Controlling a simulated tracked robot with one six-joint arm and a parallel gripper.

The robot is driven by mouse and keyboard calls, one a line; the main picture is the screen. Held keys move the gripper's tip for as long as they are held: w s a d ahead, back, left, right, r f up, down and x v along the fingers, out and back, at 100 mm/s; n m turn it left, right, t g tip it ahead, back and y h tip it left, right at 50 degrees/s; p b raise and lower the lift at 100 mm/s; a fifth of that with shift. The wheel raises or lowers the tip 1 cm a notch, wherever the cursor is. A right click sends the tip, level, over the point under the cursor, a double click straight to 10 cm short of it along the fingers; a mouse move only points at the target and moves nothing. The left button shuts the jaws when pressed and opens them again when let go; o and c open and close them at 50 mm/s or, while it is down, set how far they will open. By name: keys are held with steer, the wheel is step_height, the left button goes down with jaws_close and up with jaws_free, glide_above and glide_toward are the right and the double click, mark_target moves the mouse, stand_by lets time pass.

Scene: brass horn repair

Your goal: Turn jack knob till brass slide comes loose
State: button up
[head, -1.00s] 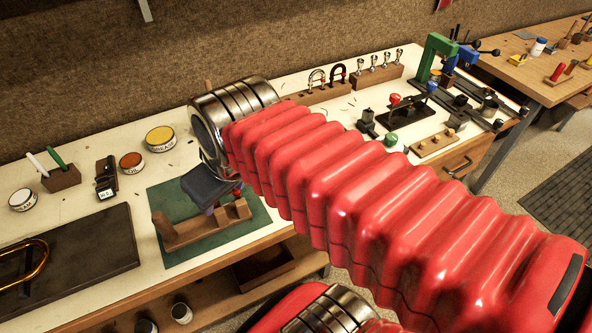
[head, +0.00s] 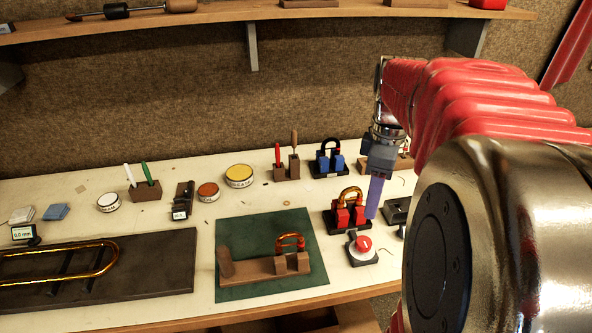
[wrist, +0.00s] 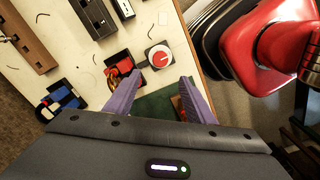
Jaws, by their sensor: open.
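A bent brass slide (head: 350,193) stands upright between red blocks on a black base (head: 334,224). Beside it, toward the front, is a round red knob with a white rim (head: 362,245). In the wrist view the knob (wrist: 158,57) lies just beyond the fingertips, with the red-block fixture (wrist: 126,70) to its left. I cannot tell whether the slide is loose. My gripper (head: 372,212) has purple fingers pointing down, just right of the red blocks in the head view. In the wrist view my gripper (wrist: 160,80) is open, with nothing between its fingers.
A blue-block fixture (head: 328,160) with a black bent piece stands behind. A green mat (head: 235,235) at the left carries a wooden stand (head: 262,270) with another brass bend. Lidded tins (head: 239,174) and a tool block stand farther back. A black piece (head: 396,210) lies right of my gripper.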

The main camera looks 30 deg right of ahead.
mark_target(364, 241)
stand_by(0.3)
step_height(364, 241, down, 14)
steer(key=shift+r, duration=0.1)
stand_by(0.7)
steer(key=shift+c, duration=0.3)
steer(key=c, duration=0.9)
steer(key=shift+a, duration=0.2)
steer(key=shift+c, duration=0.5)
steer(key=shift+d, duration=0.15)
steer(key=shift+m, duration=0.3)
